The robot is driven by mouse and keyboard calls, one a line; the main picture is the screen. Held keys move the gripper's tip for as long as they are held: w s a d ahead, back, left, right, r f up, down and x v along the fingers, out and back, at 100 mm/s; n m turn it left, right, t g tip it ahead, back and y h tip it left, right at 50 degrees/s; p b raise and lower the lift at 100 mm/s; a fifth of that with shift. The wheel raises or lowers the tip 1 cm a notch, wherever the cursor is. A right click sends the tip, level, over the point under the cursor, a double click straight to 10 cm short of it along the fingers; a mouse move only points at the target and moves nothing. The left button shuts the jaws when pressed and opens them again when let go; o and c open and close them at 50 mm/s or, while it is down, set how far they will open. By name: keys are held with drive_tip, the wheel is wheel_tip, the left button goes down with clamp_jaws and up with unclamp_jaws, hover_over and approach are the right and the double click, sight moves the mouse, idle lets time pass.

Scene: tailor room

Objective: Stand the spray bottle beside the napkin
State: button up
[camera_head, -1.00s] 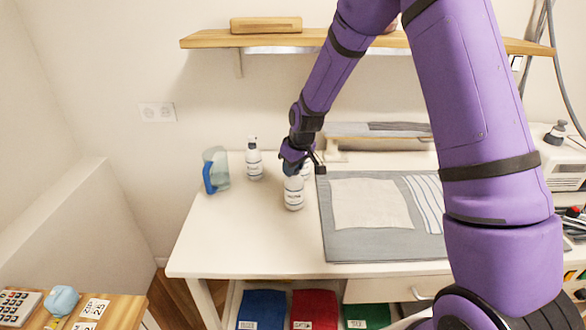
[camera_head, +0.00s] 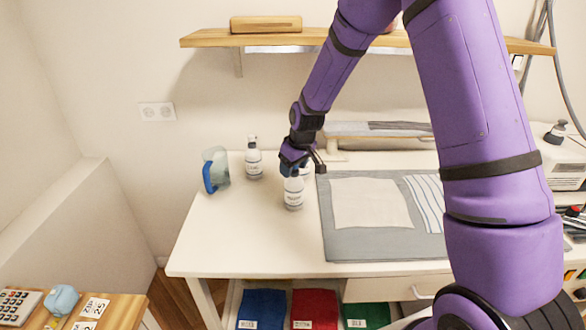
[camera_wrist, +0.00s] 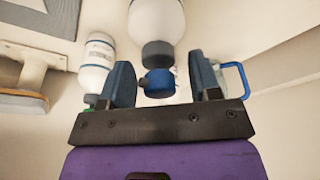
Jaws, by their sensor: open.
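A white bottle with a printed label (camera_head: 294,194) stands upright on the white table, left of the grey mat. My gripper (camera_head: 294,170) is over its top. In the wrist view my gripper (camera_wrist: 163,82) is open, its fingers either side of the bottle's blue cap (camera_wrist: 158,84) and apart from it. A second white bottle (camera_head: 253,160) stands further back left. Another labelled bottle (camera_wrist: 97,62) shows in the wrist view, mostly hidden behind my gripper in the head view. A plain pale cloth (camera_head: 372,203) and a striped cloth (camera_head: 426,198) lie on the mat; which is the napkin is unclear.
A clear jug with a blue handle (camera_head: 215,169) stands at the table's left. The grey mat (camera_head: 385,245) covers the table's middle. A padded pressing board (camera_head: 370,130) stands behind it. A wooden shelf (camera_head: 225,41) overhangs the back. The table's front left (camera_head: 235,240) is bare.

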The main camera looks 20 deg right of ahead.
drive_tip(key=v, duration=1.1)
drive_tip(key=shift+s+r, duration=0.2)
drive_tip(key=shift+r, duration=0.1)
drive_tip(key=s+d+r+m+t+h, duration=0.1)
drive_tip(key=s+d+r+m, duration=0.1)
drive_tip(key=s+r, duration=0.85)
drive_tip(key=s+d+r+m+t, duration=0.15)
drive_tip(key=s+r, duration=0.55)
drive_tip(key=s, duration=0.7)
drive_tip(key=s+d+m, duration=0.2)
drive_tip(key=s, duration=0.8)
drive_tip(key=shift+r, duration=0.2)
